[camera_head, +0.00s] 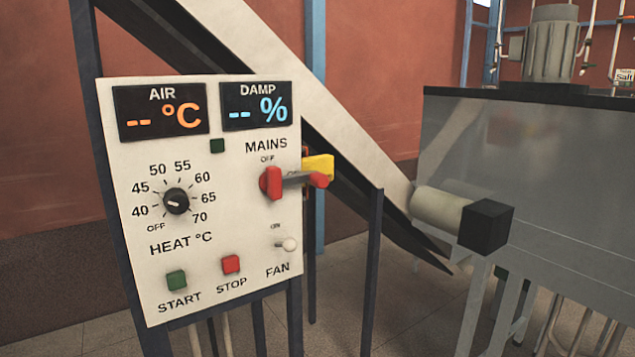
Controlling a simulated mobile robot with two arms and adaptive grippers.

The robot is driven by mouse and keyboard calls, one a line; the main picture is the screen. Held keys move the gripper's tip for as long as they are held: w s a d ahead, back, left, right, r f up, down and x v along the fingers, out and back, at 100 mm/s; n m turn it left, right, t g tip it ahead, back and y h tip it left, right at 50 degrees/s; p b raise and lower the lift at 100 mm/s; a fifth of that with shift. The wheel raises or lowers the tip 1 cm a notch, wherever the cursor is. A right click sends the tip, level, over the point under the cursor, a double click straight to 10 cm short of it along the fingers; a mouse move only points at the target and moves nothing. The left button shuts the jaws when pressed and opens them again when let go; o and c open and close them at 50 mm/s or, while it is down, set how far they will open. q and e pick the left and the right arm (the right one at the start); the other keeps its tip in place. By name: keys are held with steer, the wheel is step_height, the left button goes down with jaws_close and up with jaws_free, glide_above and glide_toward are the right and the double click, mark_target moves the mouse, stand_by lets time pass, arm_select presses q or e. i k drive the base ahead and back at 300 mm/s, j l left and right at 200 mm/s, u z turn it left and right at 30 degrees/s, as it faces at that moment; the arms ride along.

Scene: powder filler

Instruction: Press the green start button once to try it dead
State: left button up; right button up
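The green START button (177,280) is at the lower left of a white control panel (215,215). A red STOP button (231,264) sits to its right. The MAINS switch (271,184) has a red handle, with an OFF label above it. The AIR display (160,110) and the DAMP display (257,106) both show dashes. Nothing covers the START button. Neither of my grippers is in view.
A black HEAT dial (176,201) and a white FAN toggle (289,244) are on the panel. A grey metal tank (540,170) stands at right. The space before the panel looks clear.

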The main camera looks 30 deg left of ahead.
mark_target(176, 280)
steer(key=u, duration=1.65)
